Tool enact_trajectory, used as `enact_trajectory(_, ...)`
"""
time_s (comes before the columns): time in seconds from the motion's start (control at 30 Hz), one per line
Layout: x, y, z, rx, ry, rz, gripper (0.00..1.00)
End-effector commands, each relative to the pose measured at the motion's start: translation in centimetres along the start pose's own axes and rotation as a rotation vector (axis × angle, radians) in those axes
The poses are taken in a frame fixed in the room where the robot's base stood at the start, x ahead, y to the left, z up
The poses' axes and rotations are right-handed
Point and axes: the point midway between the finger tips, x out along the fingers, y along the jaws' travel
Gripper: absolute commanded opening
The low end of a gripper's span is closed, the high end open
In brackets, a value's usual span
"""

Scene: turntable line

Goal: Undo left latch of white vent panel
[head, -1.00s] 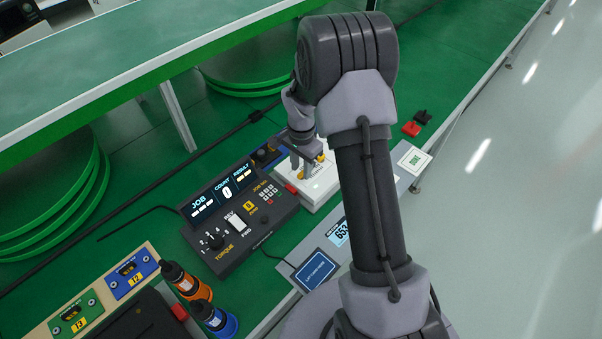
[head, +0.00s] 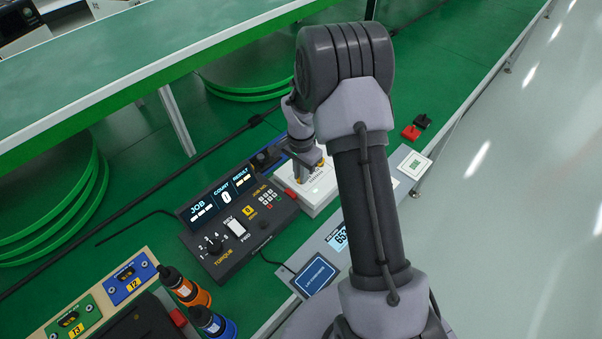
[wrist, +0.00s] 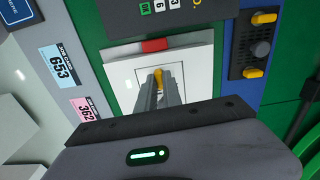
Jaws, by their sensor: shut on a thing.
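The white vent panel (head: 320,197) lies flat on the green bench, partly hidden behind my arm in the head view. It also shows in the wrist view (wrist: 196,62), with a thin dark outline on its face. A yellow latch (wrist: 158,74) stands on it between my fingertips. My gripper (wrist: 158,90) is shut on this latch, low over the panel. In the head view my gripper (head: 307,165) covers much of the panel, with small yellow parts beside it. The frames do not clearly show which latch is held; the panel's lower part is hidden in the wrist view.
A red block (wrist: 155,45) sits at the panel's edge. A dark torque controller (head: 238,220) stands close by on the left. A blue strip with yellow knobs (wrist: 260,45) lies beside the panel. Red and black pieces (head: 411,132) lie farther right. A raised green shelf (head: 130,65) runs behind.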

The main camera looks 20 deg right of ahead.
Motion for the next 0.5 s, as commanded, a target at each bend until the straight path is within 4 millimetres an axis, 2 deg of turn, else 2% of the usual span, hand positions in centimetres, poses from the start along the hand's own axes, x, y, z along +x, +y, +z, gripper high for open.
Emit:
enact_trajectory(0.17,-0.09,0.00,0.01,-0.090,0.000,0.000,0.00)
enact_trajectory(0.5,-0.17,-0.01,0.01,-0.394,0.000,0.000,0.00)
